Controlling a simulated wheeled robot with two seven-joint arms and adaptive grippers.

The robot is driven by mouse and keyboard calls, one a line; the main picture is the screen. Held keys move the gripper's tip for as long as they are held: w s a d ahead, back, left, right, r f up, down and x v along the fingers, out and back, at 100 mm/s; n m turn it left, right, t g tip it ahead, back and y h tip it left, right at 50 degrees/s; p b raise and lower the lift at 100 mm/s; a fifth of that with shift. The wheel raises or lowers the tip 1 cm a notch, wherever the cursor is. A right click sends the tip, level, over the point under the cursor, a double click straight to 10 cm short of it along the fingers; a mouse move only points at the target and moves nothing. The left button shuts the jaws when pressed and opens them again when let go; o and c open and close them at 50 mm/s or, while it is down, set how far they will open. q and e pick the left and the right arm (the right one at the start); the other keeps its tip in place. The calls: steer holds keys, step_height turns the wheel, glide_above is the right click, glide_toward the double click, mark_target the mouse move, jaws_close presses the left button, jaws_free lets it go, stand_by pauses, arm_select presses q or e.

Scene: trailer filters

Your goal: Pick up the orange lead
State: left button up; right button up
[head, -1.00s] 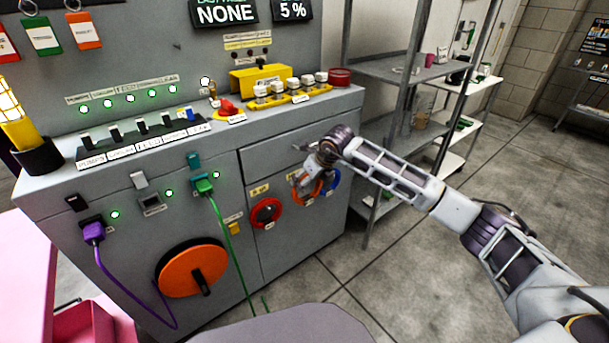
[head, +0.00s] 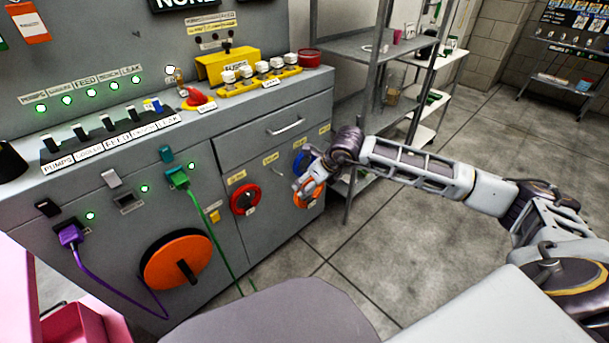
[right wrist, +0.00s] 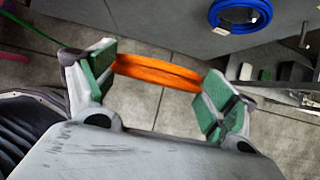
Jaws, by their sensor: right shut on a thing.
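The orange lead, a coiled ring, shows in the right wrist view (right wrist: 158,72) between the green pads of my right gripper (right wrist: 160,85). The gripper is shut on it, with a pad pressed on each side of the coil. In the head view the orange lead (head: 299,198) hangs below my right gripper (head: 309,183), in front of the right end of the grey cabinet's front. Part of the coil is hidden by the gripper. My left gripper is not in view.
A blue lead (head: 299,161) hangs on the cabinet just left of my right gripper, and also shows in the right wrist view (right wrist: 240,27). A red lead (head: 245,199) hangs further left. Metal shelving (head: 349,200) stands close on the right. The floor (head: 385,255) in front is clear.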

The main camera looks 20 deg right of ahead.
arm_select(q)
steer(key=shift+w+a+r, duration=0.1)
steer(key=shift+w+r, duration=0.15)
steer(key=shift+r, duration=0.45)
arm_select(e)
steer(key=shift+s+d, duration=0.25)
steer(key=shift+s, duration=0.4)
steer(key=shift+s+d, duration=0.2)
steer(key=shift+s, duration=0.4)
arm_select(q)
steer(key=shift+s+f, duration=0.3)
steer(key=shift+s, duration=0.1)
